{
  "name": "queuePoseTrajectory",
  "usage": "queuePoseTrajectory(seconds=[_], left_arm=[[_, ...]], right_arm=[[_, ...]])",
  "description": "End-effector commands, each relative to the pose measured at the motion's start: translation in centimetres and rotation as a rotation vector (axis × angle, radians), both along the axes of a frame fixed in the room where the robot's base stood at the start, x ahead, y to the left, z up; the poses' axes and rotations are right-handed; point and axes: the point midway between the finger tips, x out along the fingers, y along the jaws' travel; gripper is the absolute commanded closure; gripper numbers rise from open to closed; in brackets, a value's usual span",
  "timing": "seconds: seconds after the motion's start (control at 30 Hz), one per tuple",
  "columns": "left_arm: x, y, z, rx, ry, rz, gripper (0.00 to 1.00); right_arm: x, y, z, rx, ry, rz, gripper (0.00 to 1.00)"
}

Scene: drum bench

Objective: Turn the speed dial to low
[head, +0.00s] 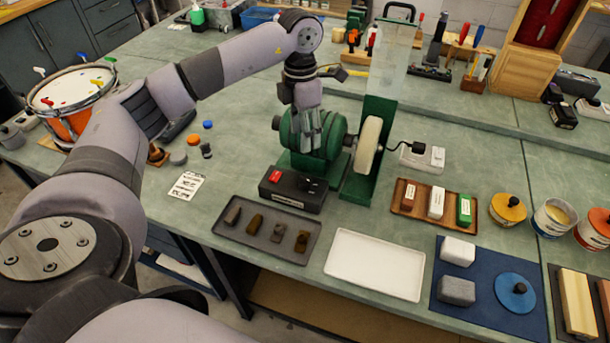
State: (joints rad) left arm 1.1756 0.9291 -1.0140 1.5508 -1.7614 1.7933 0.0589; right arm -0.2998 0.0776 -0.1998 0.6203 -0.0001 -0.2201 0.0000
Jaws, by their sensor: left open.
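The black control box (293,198) stands at the front of the green grinder (336,128). A red switch (275,177) is on its left. A small dark knob, apparently the speed dial (311,185), is on its right; its setting is too small to read. My left gripper (308,148) points down in front of the grinder's green housing, above and behind the dial in the picture. It is open and holds nothing that I can see. It looks apart from the dial. My right gripper is not in view.
A pale wheel (368,145) and a clear shield (394,60) are just right of my left gripper. A dark tray (232,228) with several small blocks lies in front of the box. An empty white tray (376,264) is to its right. A drum (72,92) stands far left.

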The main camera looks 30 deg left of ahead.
Motion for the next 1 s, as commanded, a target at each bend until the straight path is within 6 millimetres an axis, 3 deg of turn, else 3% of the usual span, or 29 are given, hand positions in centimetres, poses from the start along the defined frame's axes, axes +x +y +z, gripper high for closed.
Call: queuePoseTrajectory(seconds=[0.6, 0.8, 1.0], left_arm=[[-0.4, -0.8, -12.6, -0.004, 0.003, -0.001, 0.51], [-0.4, -0.8, -14.5, -0.003, 0.0, -0.002, 0.51], [-0.4, -0.8, -14.9, -0.004, 0.0, -0.002, 0.51]], right_arm=[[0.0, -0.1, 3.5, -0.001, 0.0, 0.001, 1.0], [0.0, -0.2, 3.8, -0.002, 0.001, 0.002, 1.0], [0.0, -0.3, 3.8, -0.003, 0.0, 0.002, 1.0]])
